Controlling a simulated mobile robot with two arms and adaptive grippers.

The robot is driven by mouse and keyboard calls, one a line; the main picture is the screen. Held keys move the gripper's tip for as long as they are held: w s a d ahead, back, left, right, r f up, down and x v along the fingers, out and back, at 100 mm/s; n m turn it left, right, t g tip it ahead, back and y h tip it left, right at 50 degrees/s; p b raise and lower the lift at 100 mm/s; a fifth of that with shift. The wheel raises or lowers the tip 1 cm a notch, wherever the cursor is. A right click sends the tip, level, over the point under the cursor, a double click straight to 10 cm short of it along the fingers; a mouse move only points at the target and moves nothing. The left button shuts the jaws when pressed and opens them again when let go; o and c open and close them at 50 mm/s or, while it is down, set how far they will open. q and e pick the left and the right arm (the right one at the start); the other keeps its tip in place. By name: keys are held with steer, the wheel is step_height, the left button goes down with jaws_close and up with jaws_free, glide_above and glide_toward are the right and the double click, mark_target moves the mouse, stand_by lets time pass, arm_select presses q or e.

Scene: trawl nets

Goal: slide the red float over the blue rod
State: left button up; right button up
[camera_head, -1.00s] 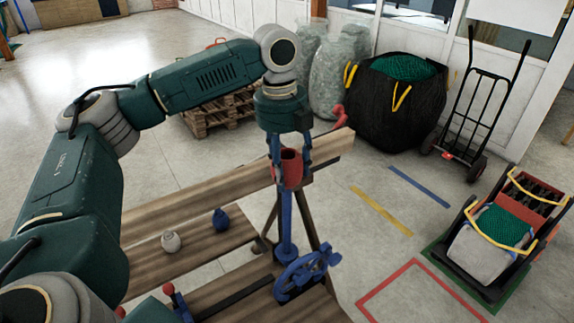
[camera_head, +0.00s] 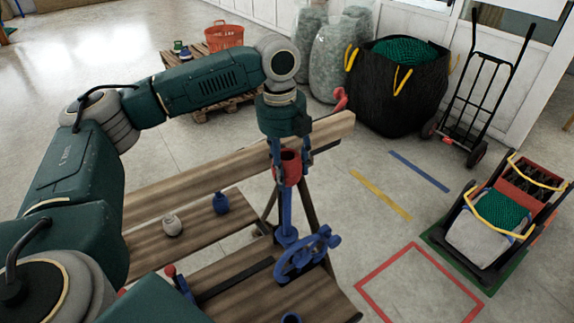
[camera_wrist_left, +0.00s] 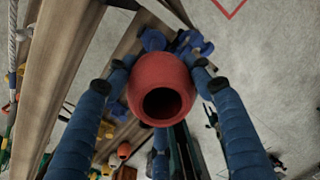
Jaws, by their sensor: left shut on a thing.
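The red float (camera_head: 289,167) is a short barrel with a dark hole in its top. My left gripper (camera_head: 290,172) points down and is shut on it, one blue finger on each side. The blue rod (camera_head: 286,214) stands upright on the bench, directly below the float and in line with it. The rod's upper end is hidden by the float, so I cannot tell how far it is inside. In the left wrist view the float (camera_wrist_left: 160,90) sits between the fingers, and its hole looks dark. My right gripper is not in view.
A blue handwheel (camera_head: 304,255) stands close in front of the rod. A wooden beam (camera_head: 190,192) runs behind it. A blue float (camera_head: 221,203) and a pale float (camera_head: 172,225) lie on the plank at left.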

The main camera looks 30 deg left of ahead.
arm_select(q)
steer(key=o, duration=1.2)
steer(key=r, duration=1.2)
steer(key=shift+s+a, duration=0.3)
steer(key=shift+s, duration=0.05)
